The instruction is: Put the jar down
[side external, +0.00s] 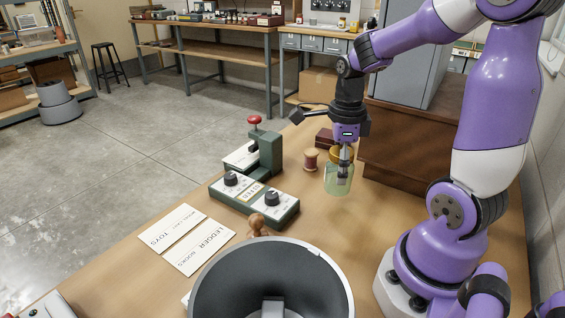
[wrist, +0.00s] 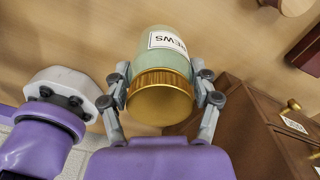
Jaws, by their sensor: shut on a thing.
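The jar (side external: 339,181) is pale green glass with a gold lid and a white label. It shows in the side external view at the right of the table, below my gripper (side external: 345,165). The jar looks upright. I cannot tell whether its base touches the table (side external: 310,225).
A spool of reddish thread (side external: 311,159) stands just left of the jar. A brown drawer cabinet (side external: 405,140) stands close on the right. A green device with knobs (side external: 253,197), paper cards (side external: 200,248) and a large dark round dish (side external: 270,285) lie left and in front.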

